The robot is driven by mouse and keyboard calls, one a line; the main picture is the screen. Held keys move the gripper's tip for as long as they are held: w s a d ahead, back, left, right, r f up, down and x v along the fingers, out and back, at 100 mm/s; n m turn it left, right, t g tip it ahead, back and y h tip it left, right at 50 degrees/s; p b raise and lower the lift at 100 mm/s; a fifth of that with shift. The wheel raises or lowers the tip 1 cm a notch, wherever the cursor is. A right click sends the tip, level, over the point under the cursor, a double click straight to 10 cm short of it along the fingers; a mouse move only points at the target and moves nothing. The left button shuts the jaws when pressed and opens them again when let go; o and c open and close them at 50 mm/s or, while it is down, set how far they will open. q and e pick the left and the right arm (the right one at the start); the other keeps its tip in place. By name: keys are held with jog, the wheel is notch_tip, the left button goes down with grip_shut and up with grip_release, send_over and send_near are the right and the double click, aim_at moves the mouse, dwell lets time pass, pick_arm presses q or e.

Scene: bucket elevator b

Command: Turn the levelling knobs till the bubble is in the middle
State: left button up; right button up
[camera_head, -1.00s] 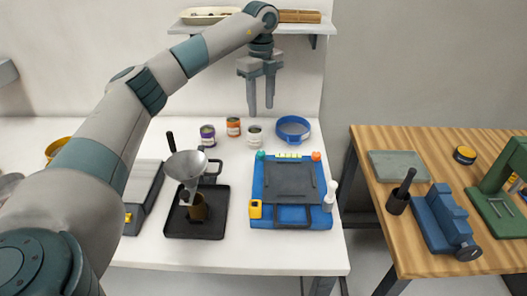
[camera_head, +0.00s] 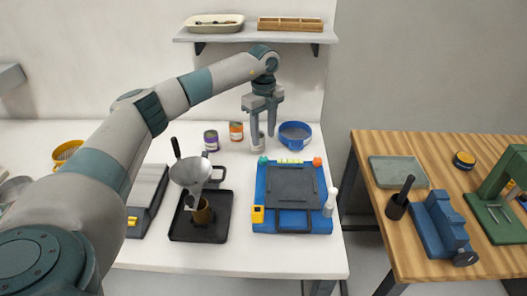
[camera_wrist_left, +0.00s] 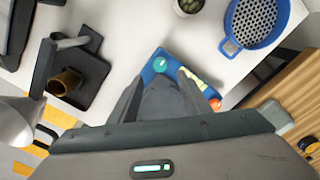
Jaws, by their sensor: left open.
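The blue levelling device (camera_head: 258,205) with a dark grey plate stands on the white table. A green knob (camera_head: 263,161) is at its back left corner and an orange knob (camera_head: 317,161) at its back right. A yellow-green strip (camera_head: 290,161) lies between them; any bubble is too small to make out. My left gripper (camera_head: 263,140) is open, pointing down, just above and near the green knob. The left wrist view shows the green knob (camera_wrist_left: 160,64) just beyond the fingers, with the orange knob (camera_wrist_left: 215,104) to the right. My right gripper is not in view.
A blue sieve (camera_head: 296,134) and small cans (camera_head: 211,140) stand behind the device. A black tray (camera_head: 230,218) with a funnel (camera_head: 189,170) is left of it. A white bottle (camera_head: 330,203) stands at its right edge. A shelf (camera_head: 255,35) hangs above.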

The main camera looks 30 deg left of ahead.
aim_at(263, 158)
pick_arm(q)
notch_tip(263, 158, down, 9)
jog(key=p, duration=0.3)
jog(key=shift+f, duration=0.1)
jog(key=shift+c, duration=0.3)
jog(key=c, duration=1)
